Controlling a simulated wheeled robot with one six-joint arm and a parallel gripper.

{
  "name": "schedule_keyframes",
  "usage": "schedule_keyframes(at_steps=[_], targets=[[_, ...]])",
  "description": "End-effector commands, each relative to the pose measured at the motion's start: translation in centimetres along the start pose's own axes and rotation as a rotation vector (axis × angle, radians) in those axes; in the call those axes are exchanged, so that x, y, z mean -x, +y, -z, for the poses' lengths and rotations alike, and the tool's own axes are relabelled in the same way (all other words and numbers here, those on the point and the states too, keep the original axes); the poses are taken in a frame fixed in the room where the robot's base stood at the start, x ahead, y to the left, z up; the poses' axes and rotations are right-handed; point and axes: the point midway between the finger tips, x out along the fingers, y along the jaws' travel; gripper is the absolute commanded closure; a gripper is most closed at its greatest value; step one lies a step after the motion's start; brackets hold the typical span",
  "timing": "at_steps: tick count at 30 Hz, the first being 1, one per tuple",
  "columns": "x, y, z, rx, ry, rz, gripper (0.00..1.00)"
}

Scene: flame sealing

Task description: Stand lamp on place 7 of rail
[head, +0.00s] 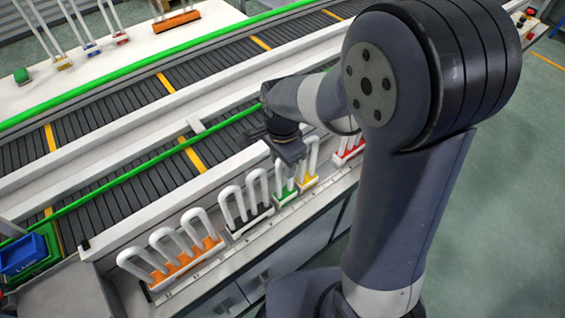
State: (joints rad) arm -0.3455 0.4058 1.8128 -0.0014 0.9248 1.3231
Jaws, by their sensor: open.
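Several lamps with white U-shaped tubes stand upright along a pale rail (238,248) at the near side of the conveyor bench. From left to right they have an orange base (187,263), a black base (250,222), a green base (287,191), a yellow base (307,182) and a red base (345,157). My gripper (290,152) is open, just above the green and yellow lamps, with no lamp seen in it. Its fingertips are small and dark, and I cannot tell if they touch a tube. My arm hides the rail's right part; place numbers are not readable.
Two dark conveyor belts (130,188) with yellow bars and green side rails run behind the rail. A blue bin (24,253) sits at the far left. More lamps and a green button (21,75) stand on a white table at the back. The floor at right is clear.

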Motion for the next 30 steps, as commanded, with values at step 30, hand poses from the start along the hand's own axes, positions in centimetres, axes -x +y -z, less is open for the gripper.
schedule_keyframes(at_steps=[30], targets=[[10.4, 0.0, 0.0, 0.0, 0.001, 0.002, 0.59]])
